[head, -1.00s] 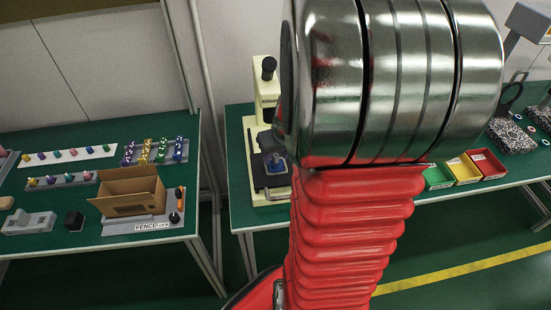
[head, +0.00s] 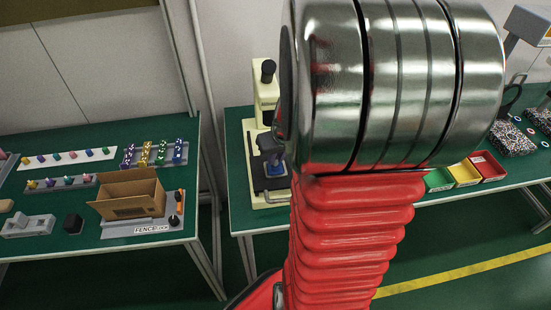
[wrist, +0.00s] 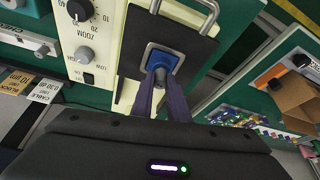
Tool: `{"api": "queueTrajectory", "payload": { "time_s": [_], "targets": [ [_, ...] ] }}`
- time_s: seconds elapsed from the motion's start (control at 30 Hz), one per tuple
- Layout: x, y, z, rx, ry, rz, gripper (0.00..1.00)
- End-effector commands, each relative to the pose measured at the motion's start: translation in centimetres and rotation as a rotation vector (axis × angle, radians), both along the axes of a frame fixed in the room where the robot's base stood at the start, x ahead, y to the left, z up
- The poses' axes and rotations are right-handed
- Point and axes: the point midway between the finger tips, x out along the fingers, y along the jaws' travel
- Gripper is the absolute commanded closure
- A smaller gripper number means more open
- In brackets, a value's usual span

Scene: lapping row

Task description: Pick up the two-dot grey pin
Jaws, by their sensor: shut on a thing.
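My gripper (wrist: 160,98) shows in the wrist view with its two dark purple-grey fingers closed around a small grey pin (wrist: 159,74). The pin stands at a blue block (wrist: 163,60) with a pale rim, on the dark plate (wrist: 188,38) of a cream machine (wrist: 112,30). I cannot make out dots on the pin, nor whether it is clear of the blue block. In the head view the cream machine (head: 264,92) stands on the green bench, with the blue piece (head: 272,158) at its middle.
A cardboard box (head: 130,196) stands on the left green table (head: 60,248), among rows of coloured pegs (head: 66,158). Green, yellow and red bins (head: 462,174) sit on the bench right of my arm. A metal handle (wrist: 210,15) rises close beyond the plate.

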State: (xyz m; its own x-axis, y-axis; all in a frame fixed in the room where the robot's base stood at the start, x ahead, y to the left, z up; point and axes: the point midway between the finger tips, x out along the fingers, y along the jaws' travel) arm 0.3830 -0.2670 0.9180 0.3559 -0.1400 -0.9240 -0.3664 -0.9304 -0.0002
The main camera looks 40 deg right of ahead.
Motion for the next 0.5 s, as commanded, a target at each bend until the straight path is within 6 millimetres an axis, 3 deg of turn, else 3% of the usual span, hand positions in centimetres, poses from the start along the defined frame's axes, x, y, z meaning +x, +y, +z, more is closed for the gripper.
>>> {"api": "queueTrajectory", "payload": {
  "time_s": [0.17,0.5],
  "targets": [
    [0.1,-0.1,1.7,-0.003,-0.004,0.001,1.0],
    [0.0,-0.1,7.6,-0.005,-0.003,0.0,1.0]
  ]
}}
